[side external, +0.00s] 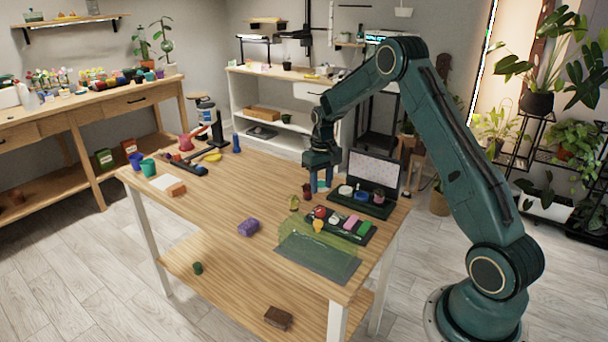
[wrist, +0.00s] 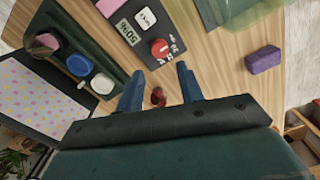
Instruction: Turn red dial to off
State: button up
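A red dial (wrist: 160,48) with a pale mark sits on a dark panel (wrist: 174,44), beside a white knob (wrist: 146,17) and a display (wrist: 125,33) reading about 50%. In the side view the red dial (side external: 320,212) is at the panel's left end. My gripper (wrist: 158,82) is open, its two blue fingers apart, short of the dial in the wrist view. In the side view my gripper (side external: 321,184) points down above the table, behind the panel. The dial's exact setting is too small to read.
A small dark red object (wrist: 158,97) shows between my fingers, seemingly below them. An open case (side external: 362,208) with blue and white round items stands beside the panel. A translucent green sheet or cover (side external: 318,250) lies in front.

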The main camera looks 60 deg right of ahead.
notch_tip(320, 180, up, 5)
jog(key=shift+r, duration=0.15)
jog(key=shift+r, duration=0.1)
dwell(0.4)
jog(key=s+a+r+n+t, duration=0.1)
jog(key=s+a+r, duration=0.4)
jog(key=a+r, duration=0.25)
jog(key=s+a+r+n+t, duration=0.1)
jog(key=s+a+r, duration=0.3)
jog(key=a+r, duration=0.35)
jog(key=s+a+r+n+t, duration=0.1)
jog(key=s+a, duration=0.4)
jog(key=s, duration=0.5)
jog(key=s+a+r+n+t, duration=0.1)
jog(key=s+a, duration=0.3)
jog(key=s, duration=0.6)
jog(key=shift+a+t, duration=0.35)
jog(key=shift+t, duration=0.45)
